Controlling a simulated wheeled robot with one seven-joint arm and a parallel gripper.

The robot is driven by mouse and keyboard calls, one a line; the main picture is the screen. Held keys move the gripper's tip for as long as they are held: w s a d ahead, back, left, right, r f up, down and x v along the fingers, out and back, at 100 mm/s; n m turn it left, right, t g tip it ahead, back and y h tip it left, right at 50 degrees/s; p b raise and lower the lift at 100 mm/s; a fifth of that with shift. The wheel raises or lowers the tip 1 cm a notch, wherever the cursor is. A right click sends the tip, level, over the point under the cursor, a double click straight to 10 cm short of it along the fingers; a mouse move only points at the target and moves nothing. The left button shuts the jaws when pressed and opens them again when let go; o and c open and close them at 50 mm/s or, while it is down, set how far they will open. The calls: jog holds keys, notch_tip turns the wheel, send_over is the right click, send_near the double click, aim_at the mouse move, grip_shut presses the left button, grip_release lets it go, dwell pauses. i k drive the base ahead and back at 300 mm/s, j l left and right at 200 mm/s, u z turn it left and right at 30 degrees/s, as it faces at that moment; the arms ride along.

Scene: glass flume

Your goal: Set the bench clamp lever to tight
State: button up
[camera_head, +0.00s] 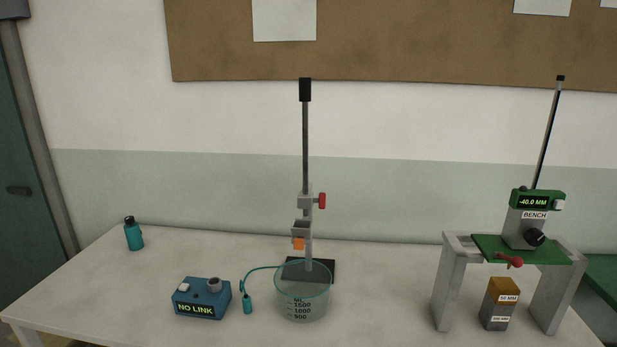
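The bench clamp lever looks to be the small red lever (510,261) at the front edge of a green plate (488,247). My gripper is not in view.
A grey stand (447,285) carries the plate, with a brown and grey block (501,303) beneath. Left on the table (90,290) are a beaker (302,298), a rod stand (305,150) with a red knob, a blue NO LINK box (201,297) and a teal bottle (134,236).

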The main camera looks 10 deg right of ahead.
aim_at(517, 261)
jog(key=k+z, duration=0.45)
jog(key=k+l+z, duration=0.1)
jog(key=k+z, duration=0.2)
jog(key=z, duration=0.15)
